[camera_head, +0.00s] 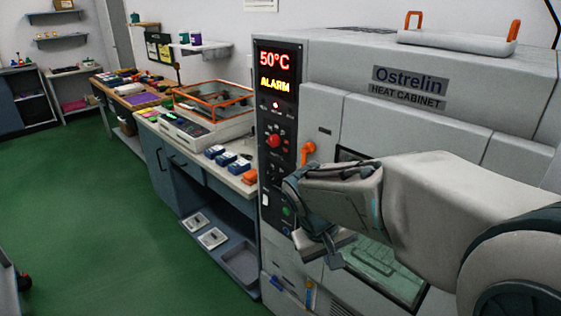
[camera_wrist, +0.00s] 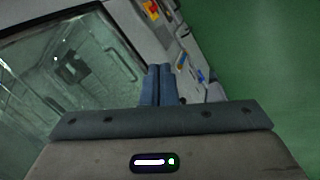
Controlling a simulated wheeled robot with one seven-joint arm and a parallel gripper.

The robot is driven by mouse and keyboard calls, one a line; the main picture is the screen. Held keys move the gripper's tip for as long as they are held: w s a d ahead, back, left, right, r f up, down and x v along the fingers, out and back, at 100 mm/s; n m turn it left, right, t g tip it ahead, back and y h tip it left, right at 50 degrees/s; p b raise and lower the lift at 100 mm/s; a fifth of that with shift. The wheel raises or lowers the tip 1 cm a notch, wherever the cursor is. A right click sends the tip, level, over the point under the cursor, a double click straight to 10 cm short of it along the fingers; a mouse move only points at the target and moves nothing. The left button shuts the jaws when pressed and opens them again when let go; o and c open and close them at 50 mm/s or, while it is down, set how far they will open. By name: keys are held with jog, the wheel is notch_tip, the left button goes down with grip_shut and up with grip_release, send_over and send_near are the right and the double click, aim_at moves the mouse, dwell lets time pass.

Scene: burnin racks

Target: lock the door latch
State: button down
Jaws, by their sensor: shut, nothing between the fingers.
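The heat cabinet door carries an orange latch handle (camera_head: 308,152) near its left edge, beside the control panel (camera_head: 275,130). The handle is bent, with its upper end to the right and its lower end hanging down to the left. The door window (camera_head: 378,270) is partly hidden by my arm; the window also shows in the wrist view (camera_wrist: 75,65). The door looks flush with the cabinet front. My gripper (camera_head: 334,262) is below the handle, in front of the lower door, and apart from the handle. Its fingers (camera_wrist: 160,70) are together and empty.
The panel reads 50°C and ALARM, with a red button (camera_head: 273,141). A bench (camera_head: 190,146) with blue-topped boxes and an orange-framed device stands left of the cabinet. A small red-and-yellow item (camera_wrist: 152,9) shows in the wrist view.

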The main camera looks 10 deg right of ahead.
jog(key=w+n+h, duration=0.2)
jog(key=w+h, duration=0.3)
jog(key=w, duration=0.4)
jog(key=w+a+r+n+t+h+p, duration=0.1)
jog(key=w+a+r+t+h, duration=0.1)
jog(key=w+a, duration=0.5)
jog(key=w+a+r+n+t+h+p, duration=0.1)
jog(key=w+a+r+n+t+h, duration=0.1)
jog(key=w+a+t, duration=0.5)
jog(key=w+a+r+h, duration=0.1)
jog(key=h, duration=0.1)
jog(key=shift+w+h, duration=0.2)
jog(key=shift+h, duration=0.1)
jog(key=shift+d, duration=0.15)
jog(key=w+d+p, duration=0.2)
jog(key=d+p, duration=0.2)
jog(key=d, duration=0.7)
jog(key=shift+w, duration=0.35)
jog(key=shift+n, duration=0.4)
